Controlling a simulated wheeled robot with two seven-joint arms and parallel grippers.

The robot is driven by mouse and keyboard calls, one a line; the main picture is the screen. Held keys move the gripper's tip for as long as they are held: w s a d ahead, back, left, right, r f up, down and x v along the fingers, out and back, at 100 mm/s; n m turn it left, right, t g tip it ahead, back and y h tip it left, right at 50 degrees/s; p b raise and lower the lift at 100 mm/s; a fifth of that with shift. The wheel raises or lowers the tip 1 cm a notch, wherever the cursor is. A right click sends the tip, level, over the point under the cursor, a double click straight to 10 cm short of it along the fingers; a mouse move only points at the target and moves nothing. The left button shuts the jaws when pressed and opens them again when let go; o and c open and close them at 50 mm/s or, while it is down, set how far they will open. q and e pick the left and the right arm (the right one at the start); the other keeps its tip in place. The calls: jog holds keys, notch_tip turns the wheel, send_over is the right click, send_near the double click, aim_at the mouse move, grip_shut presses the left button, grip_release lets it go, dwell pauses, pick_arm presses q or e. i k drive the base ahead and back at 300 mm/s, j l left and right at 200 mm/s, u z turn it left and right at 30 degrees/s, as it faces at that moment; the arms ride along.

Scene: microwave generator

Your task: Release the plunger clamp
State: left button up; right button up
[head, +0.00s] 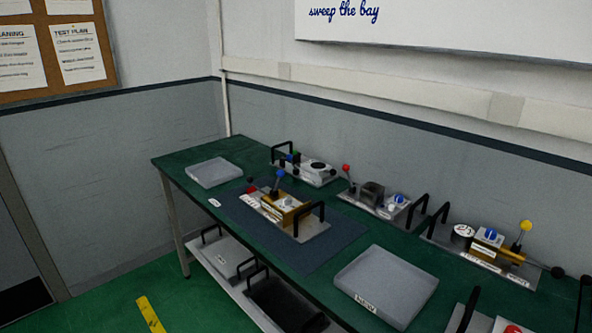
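A brass-coloured unit on a metal plate (289,215) sits on a dark blue mat (330,252) in the middle of the bench. It has a lever with a blue ball knob (281,173), a red part (253,189) at its left end and black carrying handles. Which part is the plunger clamp, and whether it is clamped, is too small to tell. Neither of my grippers shows in the head view.
The green bench (233,153) runs along the wall. Similar units with handles stand behind, including one with a yellow knob (526,225). Grey trays lie at the far left (214,172) and front right (386,285). A lower shelf holds more plates (226,257).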

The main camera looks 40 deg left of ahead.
aim_at(280, 173)
jog(key=u, duration=1.5)
jog(key=i+j+z, duration=0.15)
jog(key=z, duration=0.35)
jog(key=j+z, duration=0.35)
jog(key=z, duration=0.15)
jog(key=i, duration=0.05)
